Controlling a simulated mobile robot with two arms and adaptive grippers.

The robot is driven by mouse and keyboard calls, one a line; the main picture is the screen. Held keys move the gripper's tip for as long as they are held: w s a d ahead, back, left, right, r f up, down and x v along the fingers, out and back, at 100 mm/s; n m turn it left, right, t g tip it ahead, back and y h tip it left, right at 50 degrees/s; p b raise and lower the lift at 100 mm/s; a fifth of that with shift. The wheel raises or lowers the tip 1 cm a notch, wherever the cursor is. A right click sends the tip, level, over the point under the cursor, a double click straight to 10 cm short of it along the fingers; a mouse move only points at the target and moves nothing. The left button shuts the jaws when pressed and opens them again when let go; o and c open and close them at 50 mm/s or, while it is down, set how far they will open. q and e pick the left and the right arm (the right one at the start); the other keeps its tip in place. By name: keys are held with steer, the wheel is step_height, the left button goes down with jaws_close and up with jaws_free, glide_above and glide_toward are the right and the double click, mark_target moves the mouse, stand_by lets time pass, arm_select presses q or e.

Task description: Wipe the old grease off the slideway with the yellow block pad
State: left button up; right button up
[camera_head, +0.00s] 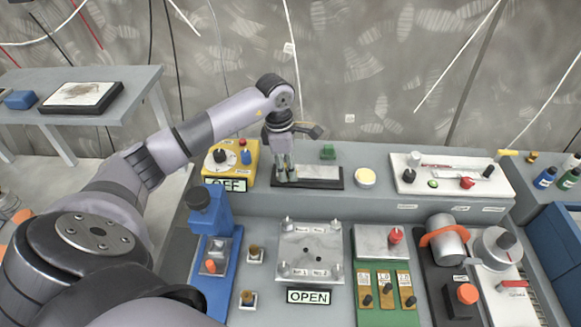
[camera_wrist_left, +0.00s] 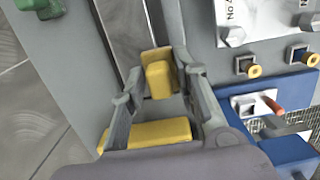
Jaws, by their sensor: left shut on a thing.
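My left gripper (camera_head: 284,176) reaches from the left to the back ledge of the bench, at the left end of the slideway (camera_head: 320,173), a pale metal strip on a dark base. In the left wrist view, the left gripper (camera_wrist_left: 160,95) is shut on the yellow block pad (camera_wrist_left: 158,80), which shows between its fingers. The slideway (camera_wrist_left: 128,25) runs up the picture beyond the pad. The fingers hide its near part, and I cannot tell whether the pad touches it. No grease stands out on the visible strip. My right gripper is out of view.
A yellow switch box (camera_head: 232,160) stands close left of the gripper. A green block (camera_head: 328,152) sits behind the slideway, with a round cream-coloured disc (camera_head: 365,178) to its right. A white control panel (camera_head: 450,176) is farther right. A stained plate (camera_head: 85,95) lies on the left table.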

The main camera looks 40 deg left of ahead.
arm_select(q)
step_height(320, 180, up, 3)
steer(key=shift+a+f, duration=0.1)
steer(key=shift+f, duration=0.05)
steer(key=shift+w+a+r+p, duration=0.1)
steer(key=shift+w+r+p, duration=0.15)
steer(key=shift+r+p, duration=0.6)
steer(key=shift+r, duration=0.35)
steer(key=shift+s+r+p, duration=0.1)
steer(key=shift+r+p, duration=0.45)
steer(key=shift+r, duration=0.65)
steer(key=shift+r+p, duration=0.3)
steer(key=shift+p, duration=0.05)
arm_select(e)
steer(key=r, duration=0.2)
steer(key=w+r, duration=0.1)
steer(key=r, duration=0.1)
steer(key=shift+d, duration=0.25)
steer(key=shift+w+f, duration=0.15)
